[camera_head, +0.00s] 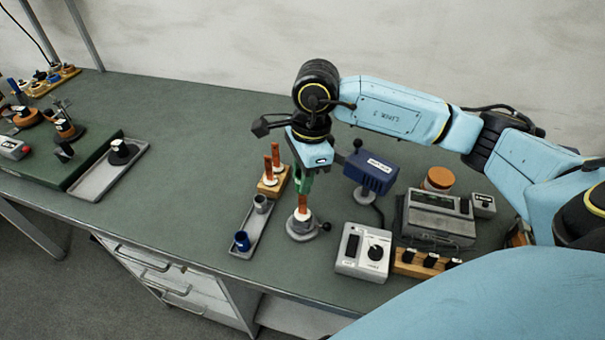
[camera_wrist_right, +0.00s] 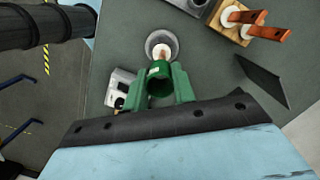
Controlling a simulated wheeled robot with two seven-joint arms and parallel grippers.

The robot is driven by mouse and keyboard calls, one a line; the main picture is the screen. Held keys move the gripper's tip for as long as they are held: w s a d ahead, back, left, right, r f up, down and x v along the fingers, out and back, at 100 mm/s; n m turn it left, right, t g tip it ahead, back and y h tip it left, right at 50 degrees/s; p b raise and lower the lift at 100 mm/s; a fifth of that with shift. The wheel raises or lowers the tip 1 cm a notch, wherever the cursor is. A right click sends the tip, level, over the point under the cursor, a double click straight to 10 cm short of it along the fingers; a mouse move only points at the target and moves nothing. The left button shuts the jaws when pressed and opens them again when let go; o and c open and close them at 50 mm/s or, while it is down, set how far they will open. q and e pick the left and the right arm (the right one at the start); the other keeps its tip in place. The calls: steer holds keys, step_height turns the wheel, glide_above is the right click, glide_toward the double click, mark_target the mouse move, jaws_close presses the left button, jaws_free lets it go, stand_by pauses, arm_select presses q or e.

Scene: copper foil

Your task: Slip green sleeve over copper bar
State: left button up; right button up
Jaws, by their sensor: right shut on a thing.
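The copper bar (camera_head: 303,202) stands upright in a white collar on a round grey base (camera_head: 300,229) at the middle of the bench. My right gripper (camera_head: 304,183) points down above the bar. It is shut on the green sleeve (camera_wrist_right: 160,82), a short tube with its open end facing the wrist camera. The sleeve is close to the bar's top; I cannot tell whether they touch. My left gripper is not in view.
A wooden block with two copper bars (camera_head: 271,182) stands behind left. A grey tray (camera_head: 253,236) holds a blue cup (camera_head: 242,241) and a grey cup (camera_head: 261,204). A dial meter (camera_head: 363,252) and a blue device (camera_head: 371,173) stand right.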

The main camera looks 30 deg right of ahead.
steer(key=shift+f, duration=0.15)
steer(key=shift+f+b, duration=1.15)
steer(key=shift+b, duration=0.05)
steer(key=shift+f, duration=0.15)
steer(key=o, duration=1.3)
steer(key=shift+o, duration=0.2)
steer(key=shift+r+p, duration=0.45)
steer(key=shift+r, duration=0.65)
step_height(320, 180, up, 7)
steer(key=p, duration=0.3)
steer(key=shift+p, duration=0.4)
